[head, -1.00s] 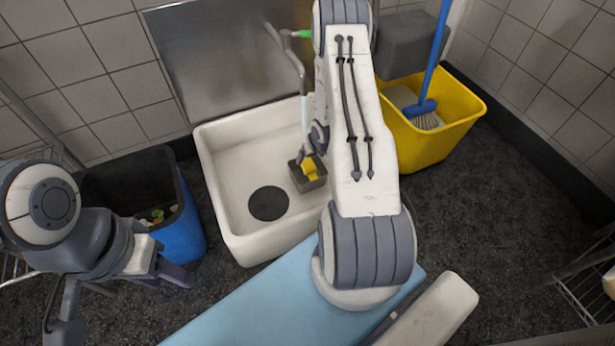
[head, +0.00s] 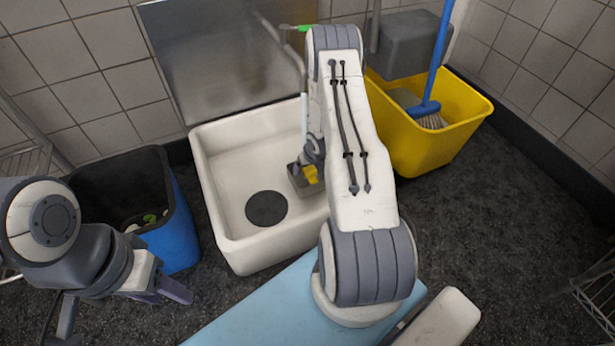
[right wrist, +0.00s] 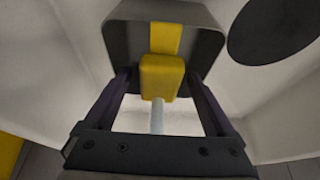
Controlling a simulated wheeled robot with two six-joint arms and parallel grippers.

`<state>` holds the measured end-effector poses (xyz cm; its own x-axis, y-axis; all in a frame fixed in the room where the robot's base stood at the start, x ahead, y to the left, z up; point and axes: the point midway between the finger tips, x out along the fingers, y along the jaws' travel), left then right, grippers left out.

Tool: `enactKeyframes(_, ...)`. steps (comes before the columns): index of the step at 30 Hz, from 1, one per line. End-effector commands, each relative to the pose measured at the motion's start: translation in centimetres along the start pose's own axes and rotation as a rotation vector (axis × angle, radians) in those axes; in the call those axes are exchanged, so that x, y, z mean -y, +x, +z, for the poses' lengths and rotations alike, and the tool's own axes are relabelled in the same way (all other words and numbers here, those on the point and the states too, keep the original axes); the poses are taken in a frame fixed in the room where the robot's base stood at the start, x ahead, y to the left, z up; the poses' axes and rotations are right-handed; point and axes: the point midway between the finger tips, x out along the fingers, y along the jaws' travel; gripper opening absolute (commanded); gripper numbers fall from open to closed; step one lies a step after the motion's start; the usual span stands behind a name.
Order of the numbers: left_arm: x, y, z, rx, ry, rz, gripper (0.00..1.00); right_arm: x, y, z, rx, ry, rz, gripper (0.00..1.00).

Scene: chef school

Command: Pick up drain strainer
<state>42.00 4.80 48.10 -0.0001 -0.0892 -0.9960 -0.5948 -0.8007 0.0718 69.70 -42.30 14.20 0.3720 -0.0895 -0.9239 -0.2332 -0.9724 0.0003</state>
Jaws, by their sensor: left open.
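The drain strainer, seemingly the grey square box with a yellow part, stands in the white sink (head: 220,228) near its right wall. Its grey side (head: 299,184) shows in the head view, partly hidden by my right arm. In the right wrist view the grey box (right wrist: 205,45) is straight ahead, with its yellow block (right wrist: 162,78) between my fingers. My right gripper (right wrist: 157,92) is open, one finger each side of the block with gaps visible. My left gripper (head: 163,291) is open and empty, low at the left.
A dark round drain (head: 266,208) lies left of the box. A pale tap pipe (head: 304,112) hangs above. A blue bin (head: 178,235) stands left of the sink, a yellow bucket (head: 450,128) with a blue-handled brush at right.

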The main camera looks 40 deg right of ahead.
Motion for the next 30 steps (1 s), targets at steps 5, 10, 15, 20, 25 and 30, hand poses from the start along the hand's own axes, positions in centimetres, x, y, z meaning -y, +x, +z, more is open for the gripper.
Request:
enactKeyframes(5, 0.0, 0.0, 0.0, 0.0, 0.0, 0.0, 0.5, 0.0, 0.0, 0.0, 0.0, 0.0, 0.0, 0.21)
enactKeyframes(10, 0.0, 0.0, 0.0, 0.0, 0.0, 0.0, 0.5, 0.0, -0.1, -0.1, -0.001, 0.0, 0.0, 0.0)
enactKeyframes(15, 0.0, -0.1, 0.0, 0.0, 0.0, 0.0, 0.5, 0.0, -0.2, -0.1, -0.001, 0.0, 0.0, 0.0)
enactKeyframes(20, -0.1, -1.0, -0.1, 0.0, 0.0, 0.0, 0.5, 0.0, -1.2, -0.6, -0.002, 0.0, 0.0, 0.0)
enactKeyframes(25, -0.2, -3.1, -0.2, 0.0, 0.0, 0.0, 0.5, 0.0, -3.9, -1.7, -0.003, -0.002, 0.001, 0.0)
enactKeyframes(30, -0.4, -5.5, -0.3, 0.0, 0.0, 0.0, 0.5, 0.0, -7.1, -3.0, -0.003, -0.001, 0.0, 0.0)
